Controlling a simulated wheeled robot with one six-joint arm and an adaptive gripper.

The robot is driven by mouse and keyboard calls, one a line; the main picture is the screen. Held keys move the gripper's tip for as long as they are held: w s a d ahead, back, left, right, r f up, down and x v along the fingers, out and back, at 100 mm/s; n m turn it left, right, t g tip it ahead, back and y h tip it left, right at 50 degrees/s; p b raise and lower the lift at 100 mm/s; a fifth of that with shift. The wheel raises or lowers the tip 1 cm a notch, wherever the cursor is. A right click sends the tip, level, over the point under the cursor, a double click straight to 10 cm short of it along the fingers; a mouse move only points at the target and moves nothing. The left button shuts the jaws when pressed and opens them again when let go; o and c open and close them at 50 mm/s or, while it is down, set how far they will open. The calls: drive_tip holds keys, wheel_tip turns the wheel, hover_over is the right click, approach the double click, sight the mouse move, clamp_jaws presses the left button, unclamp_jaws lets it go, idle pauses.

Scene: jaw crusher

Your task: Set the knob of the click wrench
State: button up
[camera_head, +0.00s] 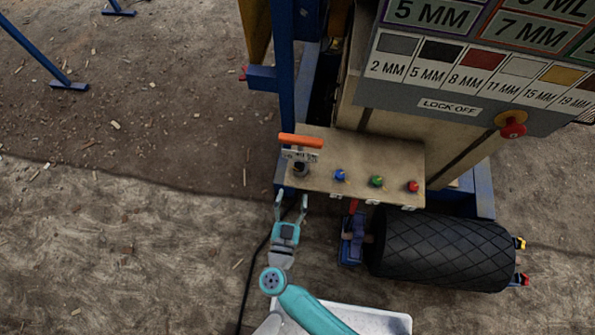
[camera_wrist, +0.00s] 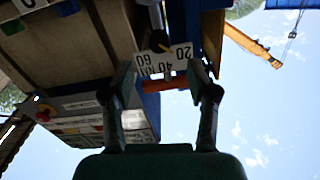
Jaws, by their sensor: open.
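The click wrench shows in the head view as an orange handle (camera_head: 301,141) above the back of a beige shelf. A small white scale plate (camera_head: 298,155) sits just below it, with a dark knob (camera_head: 300,169) in front. In the wrist view the scale plate (camera_wrist: 165,62) appears upside down, reading 20, 40 NM and 60. The dark knob (camera_wrist: 158,40) with a yellow mark is beside the plate. My gripper (camera_head: 291,196) is open and empty, just off the shelf's front edge, facing the knob. In the wrist view its fingers (camera_wrist: 161,76) stand apart on both sides of the plate.
The beige shelf (camera_head: 360,154) also carries blue (camera_head: 340,175), green (camera_head: 376,181) and red (camera_head: 412,186) knobs to the right. A large black roller (camera_head: 445,248) lies below right. A blue post (camera_head: 283,70) rises left of the shelf. Open ground (camera_head: 120,240) lies left.

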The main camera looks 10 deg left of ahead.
sight(298, 170)
drive_tip(key=w, duration=0.8)
drive_tip(key=shift+w, duration=0.25)
clamp_jaws()
